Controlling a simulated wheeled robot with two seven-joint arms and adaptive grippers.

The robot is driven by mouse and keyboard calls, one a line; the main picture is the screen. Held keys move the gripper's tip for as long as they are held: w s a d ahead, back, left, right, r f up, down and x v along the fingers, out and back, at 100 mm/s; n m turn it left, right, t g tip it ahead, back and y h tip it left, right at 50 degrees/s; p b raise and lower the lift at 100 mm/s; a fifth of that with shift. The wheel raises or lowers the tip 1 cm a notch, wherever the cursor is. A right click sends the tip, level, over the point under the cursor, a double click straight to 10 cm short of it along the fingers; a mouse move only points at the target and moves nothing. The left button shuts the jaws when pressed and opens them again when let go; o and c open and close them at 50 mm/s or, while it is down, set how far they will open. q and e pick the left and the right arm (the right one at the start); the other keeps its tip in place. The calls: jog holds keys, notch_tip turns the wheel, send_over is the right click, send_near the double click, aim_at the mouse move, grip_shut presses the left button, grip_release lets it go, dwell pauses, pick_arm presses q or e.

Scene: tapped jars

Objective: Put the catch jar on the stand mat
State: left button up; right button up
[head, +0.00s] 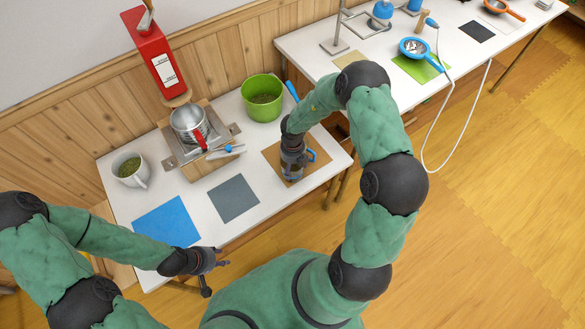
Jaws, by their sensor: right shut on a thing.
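My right gripper (291,172) points down over the brown mat (318,159) at the right end of the near table. It is shut on a jar with a blue handle (312,155), probably the catch jar; the gripper hides most of it. I cannot tell whether the jar touches the mat. I cannot tell which mat is the stand mat; a small tan mat (348,59) lies by the metal stand (337,35) on the far table. My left gripper (222,259) is in front of the near table's edge, its fingers apart and empty.
The near table holds a green pot (262,99), a white mug (130,169), a metal jar (188,125) under a red dispenser (151,52), a blue mat (166,222) and a bare grey mat (233,199). A blue sieve (416,47) lies on the far table. A white hose hangs there.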

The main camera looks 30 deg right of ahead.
jog(key=shift+f, duration=0.25)
jog(key=o, duration=1.4)
jog(key=shift+c, duration=0.2)
